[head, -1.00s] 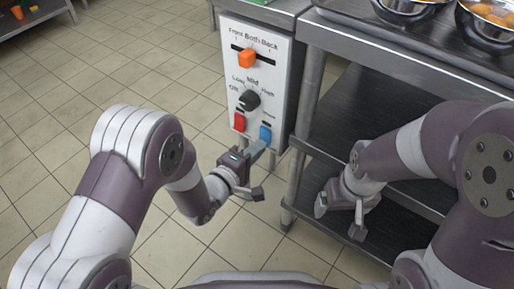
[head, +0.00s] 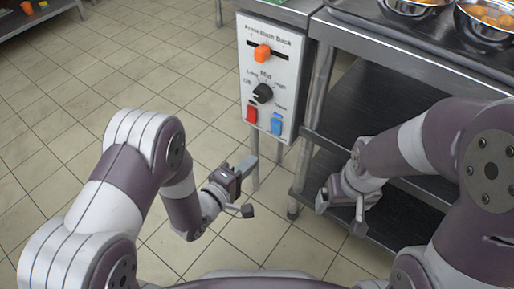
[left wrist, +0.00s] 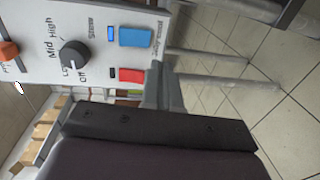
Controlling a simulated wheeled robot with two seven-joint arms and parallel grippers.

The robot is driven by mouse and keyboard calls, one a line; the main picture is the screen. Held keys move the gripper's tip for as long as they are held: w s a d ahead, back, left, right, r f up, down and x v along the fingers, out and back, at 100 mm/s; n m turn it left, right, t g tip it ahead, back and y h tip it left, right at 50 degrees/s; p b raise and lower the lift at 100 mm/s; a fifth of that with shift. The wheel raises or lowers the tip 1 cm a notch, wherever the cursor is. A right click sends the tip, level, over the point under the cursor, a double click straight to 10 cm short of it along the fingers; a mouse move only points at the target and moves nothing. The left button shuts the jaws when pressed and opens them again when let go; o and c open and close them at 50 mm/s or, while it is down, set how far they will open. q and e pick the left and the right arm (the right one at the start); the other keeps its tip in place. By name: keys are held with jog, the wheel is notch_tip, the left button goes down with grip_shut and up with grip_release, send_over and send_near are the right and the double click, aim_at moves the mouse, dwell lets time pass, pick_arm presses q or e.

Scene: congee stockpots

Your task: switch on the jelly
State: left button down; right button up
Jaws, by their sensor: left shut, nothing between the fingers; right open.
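The white control panel (head: 270,72) has an orange slider (head: 262,53) marked Front, Both, Back and a black knob (head: 262,93) marked Off, Low, Mid, High. Below them are a red switch (head: 252,114) and a blue switch (head: 276,124). In the left wrist view, a small lamp (left wrist: 111,33) beside the blue switch (left wrist: 136,37) is bright blue; the mark beside the red switch (left wrist: 131,75) is dark. No "jelly" label is readable. My left gripper (head: 247,163) is shut and empty, just below the panel, apart from the switches. My right gripper (head: 340,214) is open and empty.
A steel table (head: 400,58) with bowls of food (head: 485,22) stands at the right, with dark shelves (head: 370,105) beneath. My right gripper is in front of these shelves. Table legs stand under the panel. The tiled floor (head: 150,75) at the left is clear.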

pick_arm(q)
jog(key=s+a, duration=0.2)
jog(key=s+a+p, duration=0.1)
jog(key=s, duration=0.1)
jog(key=shift+f, duration=0.3)
notch_tip(320, 180, down, 8)
jog(key=s+a+f+m+g+y, duration=0.1)
jog(key=s+a+m+g+y, duration=0.2)
jog(key=m+g+y, duration=0.15)
jog(key=s+a+r+m+g+y+p, duration=0.3)
jog(key=a+r+m+g+y, duration=0.1)
jog(key=a+m+g, duration=0.15)
jog(key=s+a+r+m+g+y+p, duration=0.1)
jog(key=s+a+r+g+p, duration=0.15)
jog(key=r, duration=0.45)
jog(key=s+a+r+m+g+p, duration=0.1)
jog(key=s+a+r+p, duration=0.15)
jog(key=r, duration=0.45)
notch_tip(320, 180, up, 46)
jog(key=w+n+t+p, duration=0.1)
jog(key=w+p, duration=0.1)
jog(key=p, duration=3.9)
jog(key=shift+w+d, duration=0.15)
jog(key=shift+d, duration=0.15)
jog(key=shift+t, duration=0.25)
